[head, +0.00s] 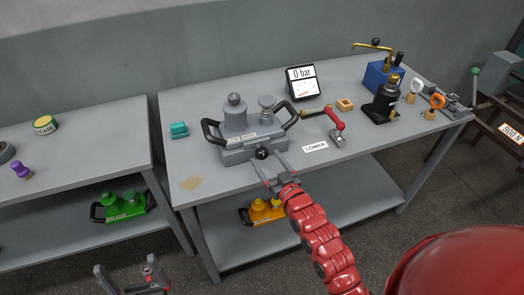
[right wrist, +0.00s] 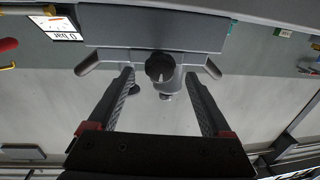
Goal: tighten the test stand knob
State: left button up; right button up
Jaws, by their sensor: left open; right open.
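The test stand (head: 240,143) is a grey block with two upright parts and black side handles, on the middle workbench. Its black round knob (head: 262,153) is on the front face, and it also shows in the right wrist view (right wrist: 160,67). My right gripper (head: 270,163) is open in front of the knob. In the right wrist view its fingers (right wrist: 159,78) lie on either side of the knob, with gaps visible; how deep they reach is unclear. My left gripper (head: 131,278) is open and empty, low at the left, away from the bench.
A gauge display reading 0 bar (head: 302,82) stands behind the stand. A red-handled lever (head: 336,127) and a LOWER label (head: 315,147) are to its right. A teal block (head: 179,130) is left. A yellow unit (head: 262,211) sits on the lower shelf.

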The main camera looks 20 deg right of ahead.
aim_at(264, 156)
jog(key=shift+w+a, duration=0.2)
jog(key=shift+w, duration=0.8)
jog(key=shift+w+a, duration=0.15)
jog(key=shift+w, duration=0.85)
grip_shut()
